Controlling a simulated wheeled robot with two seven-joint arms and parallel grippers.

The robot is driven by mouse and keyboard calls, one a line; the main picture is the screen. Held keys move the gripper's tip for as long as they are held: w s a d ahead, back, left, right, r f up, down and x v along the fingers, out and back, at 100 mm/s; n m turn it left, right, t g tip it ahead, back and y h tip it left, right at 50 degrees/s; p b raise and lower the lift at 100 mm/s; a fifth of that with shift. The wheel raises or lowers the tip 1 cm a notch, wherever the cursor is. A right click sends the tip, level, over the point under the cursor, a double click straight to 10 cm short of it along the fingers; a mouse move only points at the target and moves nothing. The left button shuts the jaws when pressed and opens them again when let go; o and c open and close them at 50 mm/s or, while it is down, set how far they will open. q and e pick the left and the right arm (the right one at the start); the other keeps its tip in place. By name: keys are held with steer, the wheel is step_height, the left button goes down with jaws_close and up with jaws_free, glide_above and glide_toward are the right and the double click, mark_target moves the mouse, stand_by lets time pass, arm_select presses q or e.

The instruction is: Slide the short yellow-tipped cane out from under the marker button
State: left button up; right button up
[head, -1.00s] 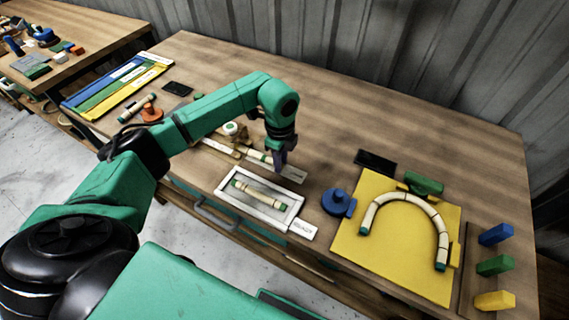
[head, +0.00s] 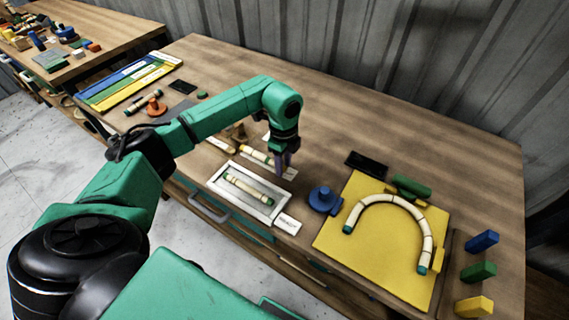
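Another short, tan piece (head: 221,145) lies to the left of that cane. A small brown upright knob (head: 239,131) stands behind them, close to my forearm. Yellow tips cannot be made out clearly at this size. My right gripper is not in view.
A white-framed tray (head: 213,181) with a green-tipped cane (head: 248,190) lies in front. A blue clamp (head: 323,200) and a yellow board (head: 375,253) with a bent cane (head: 390,198) are to the right. An orange stand (head: 155,105) is at left.

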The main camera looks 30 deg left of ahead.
arm_select(q)
steer(key=shift+o, duration=0.6)
steer(key=shift+d, duration=0.1)
steer(key=shift+r, duration=0.1)
step_height(320, 180, up, 14)
steer(key=b, duration=0.2)
steer(key=shift+r, duration=0.25)
